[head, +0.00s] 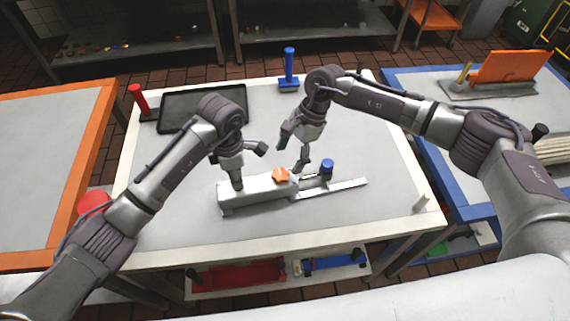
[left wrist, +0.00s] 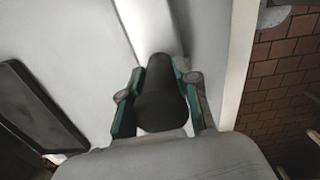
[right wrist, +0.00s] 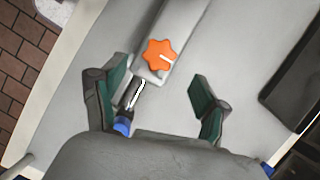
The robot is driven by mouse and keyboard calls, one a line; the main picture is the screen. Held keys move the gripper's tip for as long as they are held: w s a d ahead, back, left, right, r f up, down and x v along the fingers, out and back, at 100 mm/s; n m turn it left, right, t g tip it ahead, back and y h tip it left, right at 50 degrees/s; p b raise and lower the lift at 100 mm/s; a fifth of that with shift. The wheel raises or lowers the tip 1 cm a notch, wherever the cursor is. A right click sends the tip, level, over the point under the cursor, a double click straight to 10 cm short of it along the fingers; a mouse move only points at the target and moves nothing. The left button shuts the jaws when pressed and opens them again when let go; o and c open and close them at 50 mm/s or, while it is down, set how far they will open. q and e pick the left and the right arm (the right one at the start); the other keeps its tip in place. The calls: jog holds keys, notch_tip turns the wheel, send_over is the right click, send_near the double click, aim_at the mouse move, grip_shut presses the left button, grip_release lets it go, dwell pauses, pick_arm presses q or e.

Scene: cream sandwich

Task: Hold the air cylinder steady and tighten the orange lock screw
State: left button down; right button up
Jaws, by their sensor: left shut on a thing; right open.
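The air cylinder (head: 250,191) appears as a long pale grey block with a thin rail, lying on the middle table. The orange lock screw (head: 281,174) is a star-shaped knob on top near its right end; it also shows in the right wrist view (right wrist: 159,55), with a white line on it. My left gripper (head: 238,180) is shut on a dark tapered grip (left wrist: 162,95) at the block's left end. My right gripper (head: 294,153) is open and empty above the right end, close to the screw. In the right wrist view the screw lies just beyond its fingertips, apart from them.
A blue-topped part (head: 327,166) stands by the rail. A black tray (head: 200,107), a red post (head: 139,97) and a blue post (head: 289,65) are at the back. A pale peg (head: 421,202) stands front right. The table's front is clear.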

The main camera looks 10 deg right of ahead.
jog(key=v, duration=0.7)
jog(key=shift+r, duration=0.1)
pick_arm(q)
jog(key=c, duration=0.7)
grip_release()
notch_tip(320, 180, up, 5)
jog(key=p, duration=0.3)
jog(key=shift+f, duration=0.1)
jog(key=shift+r+p, duration=1.1)
jog(key=shift+r, duration=1.05)
pick_arm(e)
notch_tip(320, 180, up, 5)
jog(key=shift+r, duration=0.1)
